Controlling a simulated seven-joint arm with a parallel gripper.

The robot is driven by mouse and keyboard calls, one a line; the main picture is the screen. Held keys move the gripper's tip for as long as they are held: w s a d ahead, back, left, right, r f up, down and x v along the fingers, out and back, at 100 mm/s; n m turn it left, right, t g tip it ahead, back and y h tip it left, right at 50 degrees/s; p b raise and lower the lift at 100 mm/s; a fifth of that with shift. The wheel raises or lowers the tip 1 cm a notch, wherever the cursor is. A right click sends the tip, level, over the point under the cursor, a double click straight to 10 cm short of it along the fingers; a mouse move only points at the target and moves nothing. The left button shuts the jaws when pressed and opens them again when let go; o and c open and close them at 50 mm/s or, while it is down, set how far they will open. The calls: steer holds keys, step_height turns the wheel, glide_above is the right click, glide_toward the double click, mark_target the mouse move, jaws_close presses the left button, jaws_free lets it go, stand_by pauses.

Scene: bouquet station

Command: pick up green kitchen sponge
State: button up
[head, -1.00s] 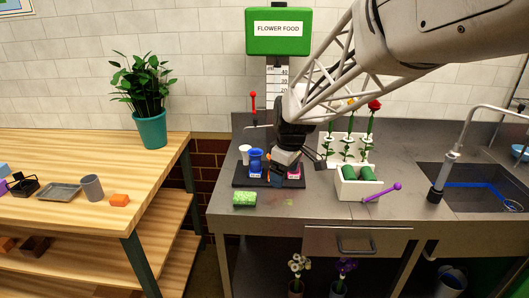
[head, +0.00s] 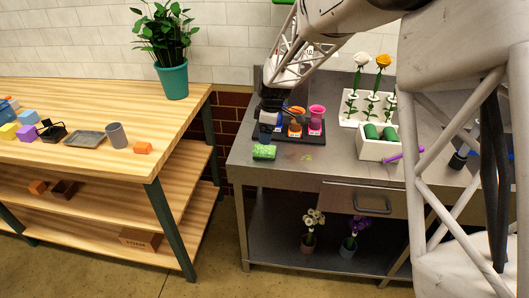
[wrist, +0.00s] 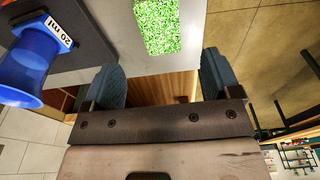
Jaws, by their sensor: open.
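The green kitchen sponge (head: 264,152) lies on the grey metal counter (head: 240,160) near its front left corner. In the wrist view the speckled green sponge (wrist: 158,25) shows at the top, beyond the fingertips and between their lines. My gripper (head: 268,118) is above and close to the sponge in the head view, its fingers hard to make out there. In the wrist view my gripper (wrist: 162,80) is open, with two dark fingers apart and nothing between them. The sponge is not touched in the wrist view.
A blue vase-like cup (wrist: 30,62) labelled 20 ml is close to the left finger. An orange cup (head: 295,128) and a pink cup (head: 317,115) stand on a dark tray (head: 312,139). A white box (head: 375,152) with green rolls stands to the right. A wooden table (head: 90,155) is left, across a gap.

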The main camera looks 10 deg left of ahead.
mark_target(264, 148)
steer(key=shift+a+f, duration=0.15)
steer(key=shift+f, duration=1.15)
steer(key=shift+a+f, duration=0.15)
steer(key=shift+f, duration=1.15)
steer(key=shift+a+f, duration=0.15)
steer(key=shift+f, duration=1.15)
steer(key=shift+c, duration=0.2)
steer(key=c, duration=1)
steer(key=shift+c, duration=0.2)
steer(key=shift+r, duration=0.1)
